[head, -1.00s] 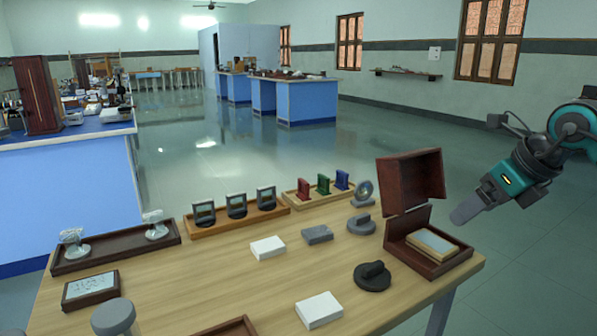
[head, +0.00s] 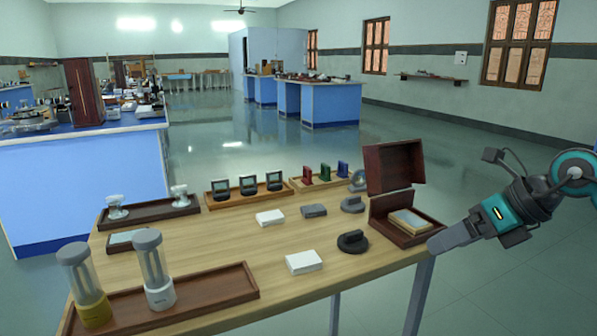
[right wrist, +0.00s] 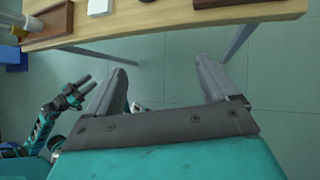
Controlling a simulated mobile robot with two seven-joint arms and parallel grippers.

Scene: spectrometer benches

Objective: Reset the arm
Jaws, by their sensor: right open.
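My right gripper (head: 436,243) is at the right of the head view, beside the table's right end near the open wooden box. In the right wrist view its two fingers (right wrist: 160,68) are spread apart with nothing between them but floor. In that view the fingers point toward the table edge. My left arm (right wrist: 60,115) shows at the left of the right wrist view, with two thin finger shapes held apart. My left gripper does not show in the head view.
The wooden table (head: 220,240) bears an open box (head: 405,232), a tray (head: 215,292) with lamp-like cylinders, white blocks (head: 303,262), a dark round piece (head: 352,241) and racks of small holders (head: 248,191). Blue benches (head: 85,185) stand beyond. The floor to the right is clear.

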